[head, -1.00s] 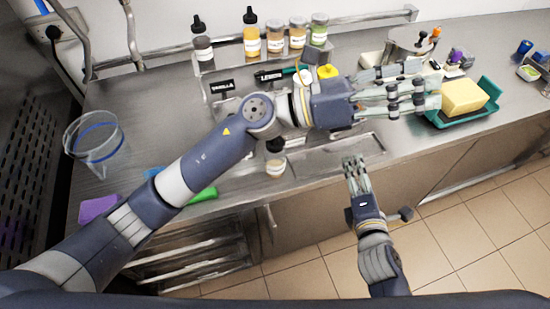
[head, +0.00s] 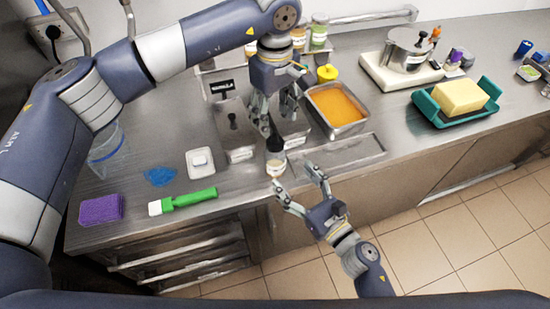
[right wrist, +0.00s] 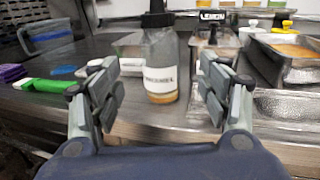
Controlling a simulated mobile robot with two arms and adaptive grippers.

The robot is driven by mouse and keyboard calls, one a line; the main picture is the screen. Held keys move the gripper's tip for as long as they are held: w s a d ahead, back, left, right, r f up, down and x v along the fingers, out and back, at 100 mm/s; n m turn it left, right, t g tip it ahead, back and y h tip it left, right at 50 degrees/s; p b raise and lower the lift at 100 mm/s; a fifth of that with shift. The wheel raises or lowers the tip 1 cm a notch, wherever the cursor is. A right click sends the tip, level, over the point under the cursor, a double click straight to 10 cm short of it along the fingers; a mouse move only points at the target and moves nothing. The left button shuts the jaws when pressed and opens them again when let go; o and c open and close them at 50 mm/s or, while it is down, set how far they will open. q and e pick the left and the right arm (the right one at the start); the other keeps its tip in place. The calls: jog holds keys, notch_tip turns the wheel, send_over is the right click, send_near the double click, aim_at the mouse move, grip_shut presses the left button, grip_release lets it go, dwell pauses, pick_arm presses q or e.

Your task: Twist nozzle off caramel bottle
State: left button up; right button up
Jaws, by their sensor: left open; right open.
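The caramel bottle (head: 275,168) stands upright near the counter's front edge. It is clear with a white label and a little amber liquid at the bottom, as the right wrist view (right wrist: 160,85) shows. Its black nozzle (head: 274,143) is on top; the nozzle's tip is cut off in the right wrist view (right wrist: 158,18). My left gripper (head: 277,116) is open, pointing down just above and behind the nozzle; I cannot tell if it touches. My right gripper (head: 294,177) is open in front of the bottle, its fingers spread to either side and apart from it.
A pan of orange mix (head: 338,126) and metal bins lie behind and right of the bottle. A green-handled brush (head: 188,199), a white dish (head: 200,174) and a purple sponge (head: 101,208) lie left. Butter (head: 460,96) sits in a teal tray at right.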

aim_at(281, 163)
jog(key=x, duration=0.9)
jog(key=shift+w, duration=0.15)
grip_shut()
pick_arm(q)
jog(key=m, duration=0.6)
jog(key=shift+m, duration=0.3)
jog(key=m, duration=0.6)
jog(key=shift+m, duration=0.3)
jog(key=shift+f, duration=4.05)
